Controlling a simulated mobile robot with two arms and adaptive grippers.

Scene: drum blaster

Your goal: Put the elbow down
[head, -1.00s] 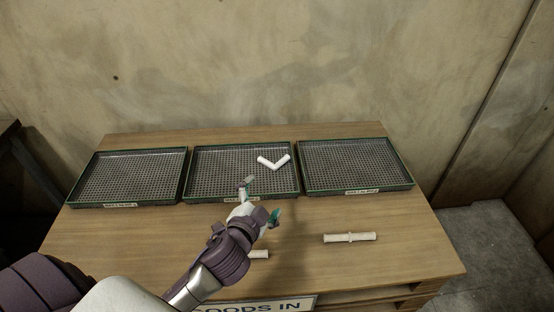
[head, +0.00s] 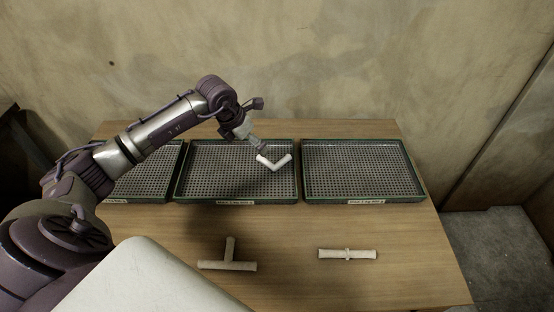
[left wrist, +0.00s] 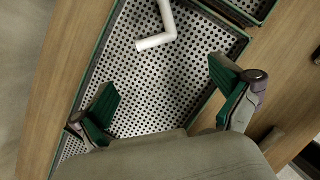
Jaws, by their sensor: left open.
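The white elbow (head: 280,166) lies in the right part of the middle tray (head: 214,178), a perforated tray with a green rim. It also shows at the top of the left wrist view (left wrist: 157,42). My left gripper (head: 256,146) reaches over the tray from the left, with its fingers close to the elbow's left end. In the left wrist view its two green-padded fingers (left wrist: 168,97) stand wide apart, with nothing between them. The elbow lies beyond the fingertips and looks clear of them. My right gripper is not in view.
Similar trays stand at the left (head: 140,183) and right (head: 360,172); my arm partly covers the left one. A white tee (head: 228,265) and a straight pipe with a middle collar (head: 348,254) lie on the wooden table (head: 290,225) in front. A wall stands behind.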

